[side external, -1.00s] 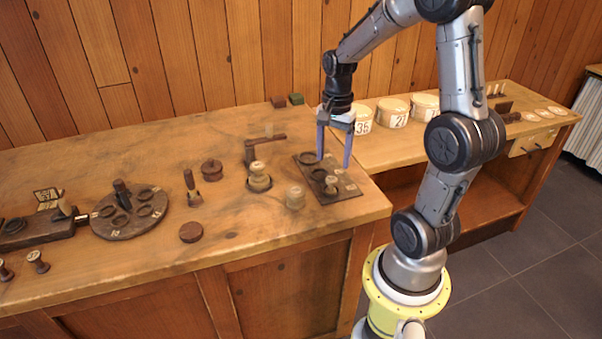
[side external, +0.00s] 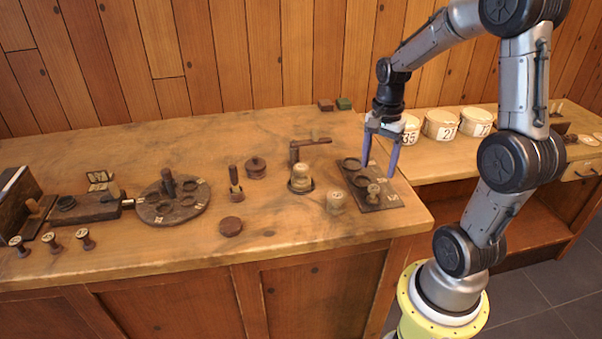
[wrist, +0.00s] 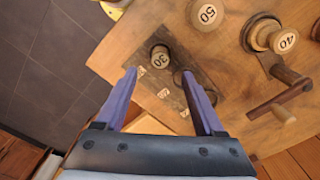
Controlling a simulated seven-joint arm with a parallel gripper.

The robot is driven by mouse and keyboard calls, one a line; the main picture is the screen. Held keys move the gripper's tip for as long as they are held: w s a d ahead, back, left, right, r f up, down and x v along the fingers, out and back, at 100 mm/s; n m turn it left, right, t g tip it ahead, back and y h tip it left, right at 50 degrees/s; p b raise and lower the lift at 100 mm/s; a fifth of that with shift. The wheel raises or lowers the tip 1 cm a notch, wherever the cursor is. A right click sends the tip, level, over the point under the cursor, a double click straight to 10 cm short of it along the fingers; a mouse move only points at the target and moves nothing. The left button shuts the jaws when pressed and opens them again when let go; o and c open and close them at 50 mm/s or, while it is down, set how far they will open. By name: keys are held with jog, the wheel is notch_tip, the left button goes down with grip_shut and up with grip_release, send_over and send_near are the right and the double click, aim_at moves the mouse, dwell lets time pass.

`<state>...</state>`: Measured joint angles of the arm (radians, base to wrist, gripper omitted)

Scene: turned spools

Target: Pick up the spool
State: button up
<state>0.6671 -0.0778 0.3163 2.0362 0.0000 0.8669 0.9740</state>
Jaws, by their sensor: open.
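A small turned spool marked 30 (wrist: 160,58) stands upright on a dark wooden board (side external: 392,201) near the right end of the bench; it also shows in the side view (side external: 373,193). My gripper (side external: 379,171) is open and empty, pointing down above the board. In the wrist view my fingertips (wrist: 158,72) lie either side of the spool, apart from it and nearer the camera. A pale spool marked 50 (wrist: 207,14) stands left of the board in the side view (side external: 336,202). Another marked 40 (wrist: 283,40) stands on a dark round base, also in the side view (side external: 301,177).
A dark bracket with a horizontal arm (side external: 312,141) rises behind the 40 spool. A round holed plate (side external: 173,203), a dark disc (side external: 231,226) and a lidded pot (side external: 256,168) stand farther left. Numbered pale drums (side external: 440,124) line the lower right shelf.

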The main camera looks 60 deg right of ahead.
dwell(0.3)
jog(key=shift+o, duration=1.1)
jog(key=w+d+r+m, duration=0.1)
jog(key=w+r, duration=0.3)
jog(key=w, duration=0.2)
jog(key=r+n, duration=0.2)
send_over(301, 166)
notch_tip(301, 166, down, 8)
jog(key=shift+f, duration=2.85)
